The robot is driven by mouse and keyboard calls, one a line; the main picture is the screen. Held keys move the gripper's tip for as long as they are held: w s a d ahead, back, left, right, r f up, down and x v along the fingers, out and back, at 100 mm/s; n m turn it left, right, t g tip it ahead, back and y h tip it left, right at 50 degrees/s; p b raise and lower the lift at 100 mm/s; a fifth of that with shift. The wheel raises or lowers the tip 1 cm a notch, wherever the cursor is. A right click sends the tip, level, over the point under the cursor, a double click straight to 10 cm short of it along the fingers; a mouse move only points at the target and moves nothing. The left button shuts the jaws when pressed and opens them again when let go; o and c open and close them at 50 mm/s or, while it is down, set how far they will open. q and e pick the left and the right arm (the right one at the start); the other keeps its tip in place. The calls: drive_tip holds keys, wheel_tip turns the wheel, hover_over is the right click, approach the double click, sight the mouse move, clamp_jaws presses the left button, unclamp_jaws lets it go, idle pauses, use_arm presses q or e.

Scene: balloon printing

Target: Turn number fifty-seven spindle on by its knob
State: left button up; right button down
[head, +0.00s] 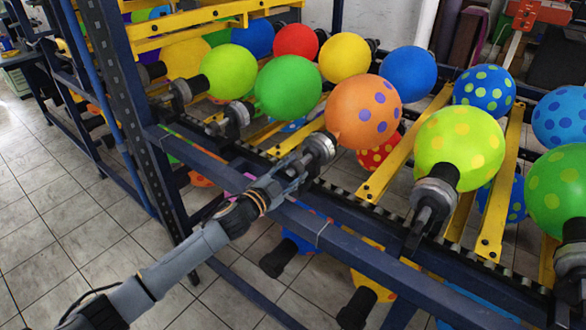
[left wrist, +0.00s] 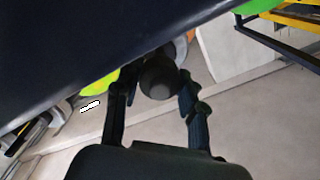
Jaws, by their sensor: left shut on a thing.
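In the head view my left gripper (head: 297,170) reaches in from the lower left to the near end of a spindle (head: 320,147). This spindle carries an orange balloon with purple dots (head: 363,111). In the left wrist view the gripper's two dark fingers (left wrist: 158,85) stand on either side of a round dark knob (left wrist: 157,72) and are shut on it. The fingers hide part of the knob in the head view. No spindle number is readable, so I cannot tell which is fifty-seven. My right gripper is not in view.
A dark blue rail (head: 375,265) of the rack runs just beside my left gripper. Neighbouring spindles carry a green balloon (head: 288,88) and a yellow-dotted lime balloon (head: 459,147). A blue upright post (head: 130,110) stands left of the arm. The tiled floor (head: 60,220) at left is clear.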

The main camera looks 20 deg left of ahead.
use_arm(q)
drive_tip(key=m, duration=0.6)
drive_tip(key=shift+m, duration=0.4)
idle(0.3)
drive_tip(key=o, duration=1.1)
drive_tip(key=shift+o, duration=0.2)
drive_tip(key=v, duration=1.2)
